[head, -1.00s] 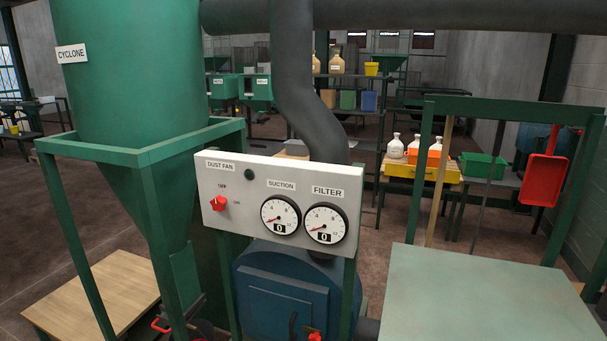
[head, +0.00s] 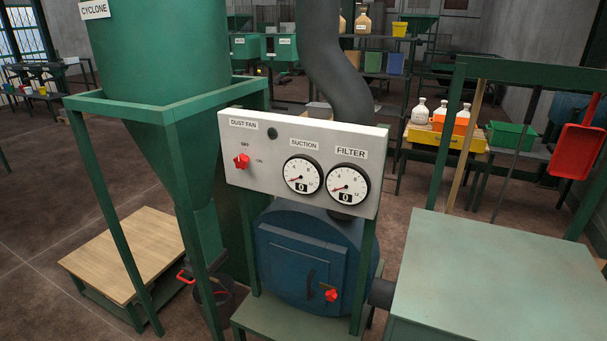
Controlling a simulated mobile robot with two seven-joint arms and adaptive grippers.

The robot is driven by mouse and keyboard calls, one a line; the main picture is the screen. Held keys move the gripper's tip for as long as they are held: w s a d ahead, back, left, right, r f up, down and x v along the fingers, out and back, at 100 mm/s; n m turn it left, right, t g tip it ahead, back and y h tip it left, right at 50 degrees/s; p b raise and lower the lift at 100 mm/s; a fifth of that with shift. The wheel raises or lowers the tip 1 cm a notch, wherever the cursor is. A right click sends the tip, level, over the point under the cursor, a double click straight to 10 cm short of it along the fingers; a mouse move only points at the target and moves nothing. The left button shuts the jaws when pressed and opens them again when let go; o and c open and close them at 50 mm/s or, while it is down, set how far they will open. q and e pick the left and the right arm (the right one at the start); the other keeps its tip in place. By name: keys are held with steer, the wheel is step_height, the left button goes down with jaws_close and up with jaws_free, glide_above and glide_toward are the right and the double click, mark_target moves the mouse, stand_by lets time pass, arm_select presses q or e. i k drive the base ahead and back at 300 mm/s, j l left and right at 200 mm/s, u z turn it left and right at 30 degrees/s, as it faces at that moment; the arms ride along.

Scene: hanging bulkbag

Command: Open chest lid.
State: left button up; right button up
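Nothing in the head view is plainly a chest with a lid. The blue rounded housing (head: 335,240) under the gauge panel has a flat front door (head: 300,265) with a dark handle (head: 310,279) and a red knob (head: 331,295); the door looks shut. Neither of my grippers is in view.
A green cyclone frame (head: 187,180) stands left, beside a low wooden-topped platform (head: 125,250). The gauge panel (head: 303,163) is ahead. A pale green table (head: 500,275) fills the lower right. A red scoop (head: 578,150) hangs above it. Floor is open at far left.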

mark_target(469, 279)
steer(key=z, duration=1.35)
steer(key=j+z, duration=0.3)
